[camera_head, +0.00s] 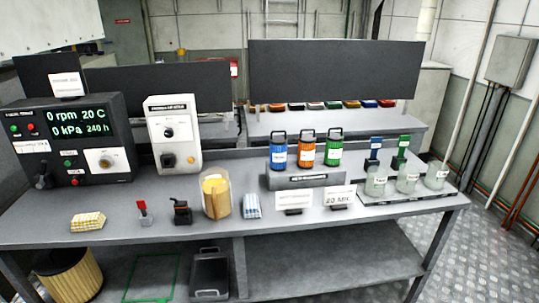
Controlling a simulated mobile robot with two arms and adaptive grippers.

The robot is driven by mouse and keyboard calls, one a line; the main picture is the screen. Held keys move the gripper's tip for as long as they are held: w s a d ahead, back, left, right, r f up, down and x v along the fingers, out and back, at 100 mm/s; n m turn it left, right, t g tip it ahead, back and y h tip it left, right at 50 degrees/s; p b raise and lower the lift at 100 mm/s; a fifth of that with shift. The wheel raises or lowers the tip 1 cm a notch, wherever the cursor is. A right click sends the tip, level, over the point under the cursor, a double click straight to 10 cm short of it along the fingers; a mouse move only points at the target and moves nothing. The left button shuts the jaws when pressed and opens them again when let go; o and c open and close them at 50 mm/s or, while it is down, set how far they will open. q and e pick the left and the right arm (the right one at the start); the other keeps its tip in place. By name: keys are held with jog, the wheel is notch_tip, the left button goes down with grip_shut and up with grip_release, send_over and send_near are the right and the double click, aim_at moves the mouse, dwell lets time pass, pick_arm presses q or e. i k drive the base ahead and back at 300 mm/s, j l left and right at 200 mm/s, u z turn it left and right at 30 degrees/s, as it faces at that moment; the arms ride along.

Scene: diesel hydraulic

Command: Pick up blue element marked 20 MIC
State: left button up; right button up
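A small pleated element in blue and white (252,205) lies on the workbench (230,228), near its front edge and just right of a clear jar. Any marking on it is too small to read. A white card reading "20 MIC" (338,196) stands on the bench farther right, apart from the blue element. A similar yellow and white pleated element (88,222) lies at the bench's left front. Neither of my grippers is in view.
A clear jar with yellow contents (216,195) stands close to the blue element's left. Blue, orange and green canisters (306,150) sit on a raised stand behind it. Glass beakers (407,177) stand at right; a control panel (75,140) is at left.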

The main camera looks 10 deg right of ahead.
aim_at(278, 144)
jog(key=l, duration=0.7)
jog(key=i+l, duration=0.1)
jog(key=l, duration=0.65)
